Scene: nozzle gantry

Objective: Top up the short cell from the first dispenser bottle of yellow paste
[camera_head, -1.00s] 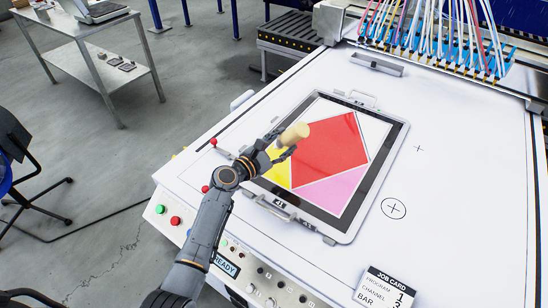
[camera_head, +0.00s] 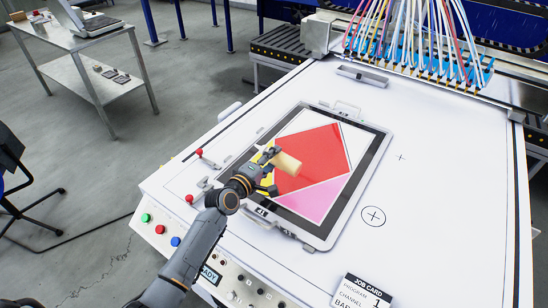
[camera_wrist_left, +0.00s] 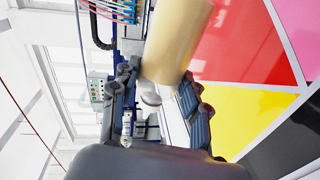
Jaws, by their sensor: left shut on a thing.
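My left gripper (camera_head: 262,183) is shut on a pale yellow bottle (camera_head: 286,162) and holds it tilted over the framed tray (camera_head: 346,207). In the left wrist view the bottle (camera_wrist_left: 178,40) sits between the two dark finger pads. The tray has a red cell (camera_head: 318,152), a pink cell (camera_head: 318,199) and a yellow cell (camera_wrist_left: 254,118). The yellow cell is mostly hidden behind my gripper in the head view. I cannot tell whether paste is coming out of the bottle. My right gripper is not in view.
The tray lies on a white table (camera_head: 420,190) with red-knobbed clamps (camera_head: 199,152) at its left. A row of nozzles with coloured tubes (camera_head: 420,60) stands at the back. A job card (camera_head: 360,293) is at the front. The table's right side is clear.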

